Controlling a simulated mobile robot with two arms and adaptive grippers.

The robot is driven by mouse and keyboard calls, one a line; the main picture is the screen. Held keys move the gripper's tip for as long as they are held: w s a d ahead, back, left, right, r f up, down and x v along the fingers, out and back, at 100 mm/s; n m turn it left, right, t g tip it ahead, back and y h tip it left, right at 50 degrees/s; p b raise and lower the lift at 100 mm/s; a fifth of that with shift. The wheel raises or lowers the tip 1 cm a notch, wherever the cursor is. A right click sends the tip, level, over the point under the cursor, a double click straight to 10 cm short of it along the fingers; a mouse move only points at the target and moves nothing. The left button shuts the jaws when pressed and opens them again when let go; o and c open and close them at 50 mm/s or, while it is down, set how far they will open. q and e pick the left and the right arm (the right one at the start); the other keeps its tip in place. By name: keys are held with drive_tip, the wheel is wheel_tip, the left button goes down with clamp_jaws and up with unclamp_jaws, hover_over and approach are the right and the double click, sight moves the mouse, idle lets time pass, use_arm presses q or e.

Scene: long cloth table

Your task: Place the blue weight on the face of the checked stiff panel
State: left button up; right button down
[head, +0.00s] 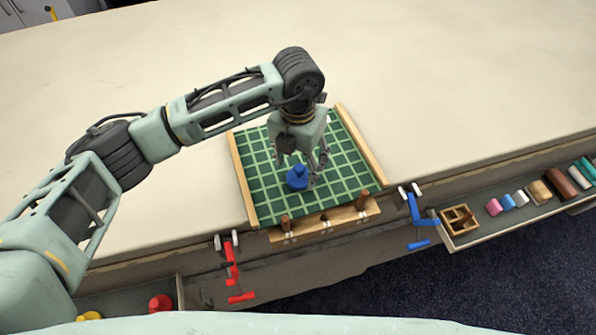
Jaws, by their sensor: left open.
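The blue weight (296,179) stands upright on the face of the green checked panel (268,204), near its middle. The panel lies flat at the table's front edge, with wooden strips along its left and right sides. My left gripper (302,165) points down over the panel, just above and beside the weight, with its fingers apart. The fingers partly overlap the view near the weight's right side; I cannot tell whether they touch it. My right gripper does not show.
A wooden bar with pegs (325,221) runs along the panel's front. A red clamp (232,268) and a blue clamp (416,217) sit on the table edge. A shelf below holds a wooden box (459,220) and several coloured rolls. The cloth table (450,90) is clear behind.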

sight(298, 168)
use_arm(q)
wheel_tip(298, 168, up, 9)
drive_tip(key=shift+f+b, duration=0.15)
drive_tip(key=shift+b, duration=0.9)
drive_tip(key=shift+s+f, duration=0.1)
drive_tip(key=shift+f, duration=0.05)
